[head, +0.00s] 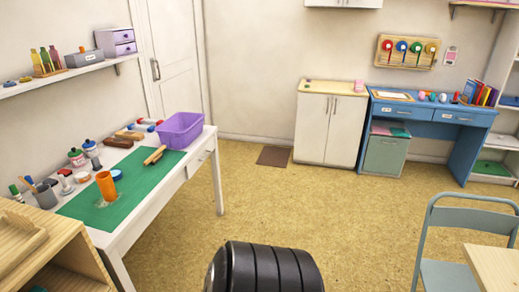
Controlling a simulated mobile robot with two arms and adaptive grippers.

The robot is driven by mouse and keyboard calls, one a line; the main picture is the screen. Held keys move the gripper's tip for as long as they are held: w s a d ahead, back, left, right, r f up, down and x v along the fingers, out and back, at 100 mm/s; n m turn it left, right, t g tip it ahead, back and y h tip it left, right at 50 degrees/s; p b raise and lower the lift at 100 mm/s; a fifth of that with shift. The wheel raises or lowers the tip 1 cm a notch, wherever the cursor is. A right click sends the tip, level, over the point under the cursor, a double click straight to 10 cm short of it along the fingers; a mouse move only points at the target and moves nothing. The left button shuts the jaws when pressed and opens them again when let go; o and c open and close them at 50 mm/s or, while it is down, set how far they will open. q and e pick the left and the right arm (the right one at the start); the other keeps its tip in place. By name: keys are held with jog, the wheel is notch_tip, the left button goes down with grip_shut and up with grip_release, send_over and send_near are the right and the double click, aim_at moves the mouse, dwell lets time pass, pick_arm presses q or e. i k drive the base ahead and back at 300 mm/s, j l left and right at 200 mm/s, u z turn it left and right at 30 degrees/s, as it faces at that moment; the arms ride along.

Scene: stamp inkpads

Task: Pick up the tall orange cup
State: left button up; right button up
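In the head view, a tall orange cup (106,186) stands upright on the green mat (135,181) at the near part of the white table on the left. A blue-rimmed round lid or pad (117,175) lies just behind it to the right. Several small jars and stamps stand to its left and behind. Neither of my grippers is in view, and nothing holds the cup. A black ribbed part of mine shows at the bottom middle.
A purple bin (181,132) sits at the table's far end. A grey cup with brushes (46,196) stands left of the mat. A wooden shelf unit (45,251) is at the lower left, and a chair (462,235) at the right. The floor between is clear.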

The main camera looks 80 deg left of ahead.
aim_at(107, 187)
jog(key=u, duration=4.1)
